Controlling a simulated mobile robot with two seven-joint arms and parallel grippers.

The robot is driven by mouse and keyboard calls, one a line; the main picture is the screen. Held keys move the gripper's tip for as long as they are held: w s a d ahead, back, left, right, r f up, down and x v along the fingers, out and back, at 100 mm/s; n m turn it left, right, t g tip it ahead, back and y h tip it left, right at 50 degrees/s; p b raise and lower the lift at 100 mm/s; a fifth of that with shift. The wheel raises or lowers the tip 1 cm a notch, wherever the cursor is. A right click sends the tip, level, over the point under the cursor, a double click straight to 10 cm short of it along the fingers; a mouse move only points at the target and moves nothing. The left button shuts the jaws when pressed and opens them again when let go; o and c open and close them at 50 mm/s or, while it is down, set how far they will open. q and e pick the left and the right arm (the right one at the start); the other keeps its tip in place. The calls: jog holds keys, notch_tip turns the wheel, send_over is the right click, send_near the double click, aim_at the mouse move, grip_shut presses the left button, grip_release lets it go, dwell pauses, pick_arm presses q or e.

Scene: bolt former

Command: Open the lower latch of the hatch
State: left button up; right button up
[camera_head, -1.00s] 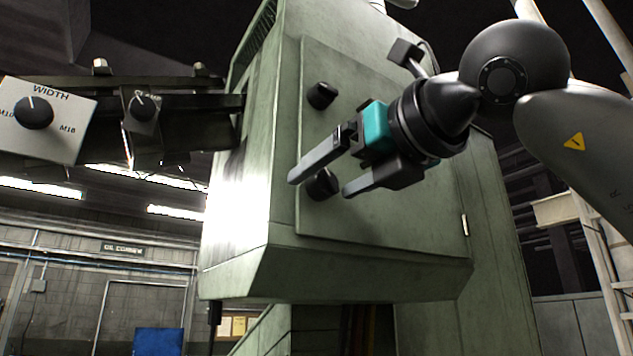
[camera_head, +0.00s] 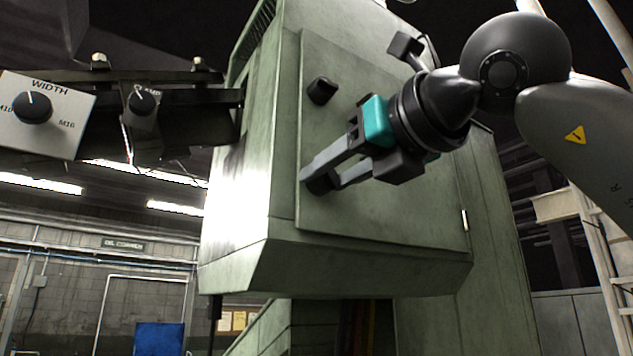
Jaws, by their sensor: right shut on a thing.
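The hatch (camera_head: 400,210) is a flat green panel on the front of the green machine, and it looks shut. The upper latch (camera_head: 322,91), a black knob, stands free near the hatch's left edge. The lower latch (camera_head: 319,185) is a similar black knob below it, now mostly hidden by my fingers. My right gripper (camera_head: 322,177) comes in from the right and is shut on the lower latch, one finger on each side of it. My left gripper is not in view.
A panel with a WIDTH dial (camera_head: 32,107) and a smaller dial (camera_head: 142,102) stick out at the left of the machine. A hinge (camera_head: 465,219) shows at the hatch's right edge. A blue board (camera_head: 159,338) stands far behind. The space below the machine's overhang at left is open.

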grip_shut()
jog(key=shift+f+m+b, duration=0.15)
jog(key=shift+m+b, duration=0.85)
jog(key=shift+m, duration=0.1)
jog(key=shift+m+b, duration=0.4)
jog(key=shift+m, duration=0.4)
jog(key=shift+m+b, duration=0.8)
jog(key=shift+m, duration=0.3)
jog(key=shift+m+b, duration=0.35)
jog(key=shift+m, duration=0.55)
